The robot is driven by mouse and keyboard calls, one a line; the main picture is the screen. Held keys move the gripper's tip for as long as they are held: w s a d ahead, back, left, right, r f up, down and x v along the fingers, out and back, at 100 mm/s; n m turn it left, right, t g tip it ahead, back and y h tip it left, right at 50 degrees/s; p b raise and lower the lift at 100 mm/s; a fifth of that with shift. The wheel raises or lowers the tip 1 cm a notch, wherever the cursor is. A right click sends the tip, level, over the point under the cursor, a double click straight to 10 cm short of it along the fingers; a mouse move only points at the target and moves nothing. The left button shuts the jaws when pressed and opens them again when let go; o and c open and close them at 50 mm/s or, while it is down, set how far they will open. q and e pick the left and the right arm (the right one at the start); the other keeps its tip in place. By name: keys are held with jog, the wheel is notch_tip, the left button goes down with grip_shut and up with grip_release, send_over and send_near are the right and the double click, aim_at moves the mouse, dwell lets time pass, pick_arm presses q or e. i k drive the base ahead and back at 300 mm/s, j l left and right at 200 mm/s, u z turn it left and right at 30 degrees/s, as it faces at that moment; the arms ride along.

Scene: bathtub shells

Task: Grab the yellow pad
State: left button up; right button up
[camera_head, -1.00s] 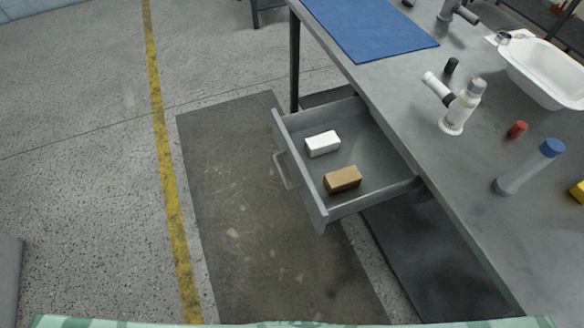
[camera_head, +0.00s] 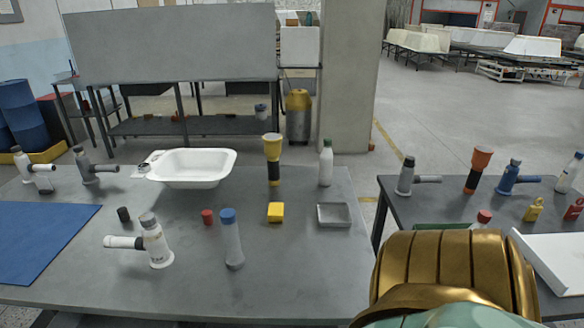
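The yellow pad (camera_head: 275,212) is a small yellow block lying on the grey workbench (camera_head: 300,270), right of the middle of its top. It stands between a tube with a blue cap (camera_head: 231,238) on its left and a shallow grey tray (camera_head: 334,215) on its right. A yellow-topped tool (camera_head: 273,160) stands just behind it. Nothing touches the pad that I can see. Neither of my grippers is in view.
A white basin (camera_head: 190,168), a white tool (camera_head: 153,240), a red cap (camera_head: 207,217) and a white bottle (camera_head: 326,163) stand on the bench. A blue mat (camera_head: 35,243) covers its left. A second table (camera_head: 440,205) with tools stands right, past a gap. The bench front is clear.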

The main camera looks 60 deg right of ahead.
aim_at(276, 213)
jog(key=z, duration=1.75)
jog(key=k+l, duration=0.1)
jog(key=k+u, duration=0.05)
jog(key=k, duration=0.05)
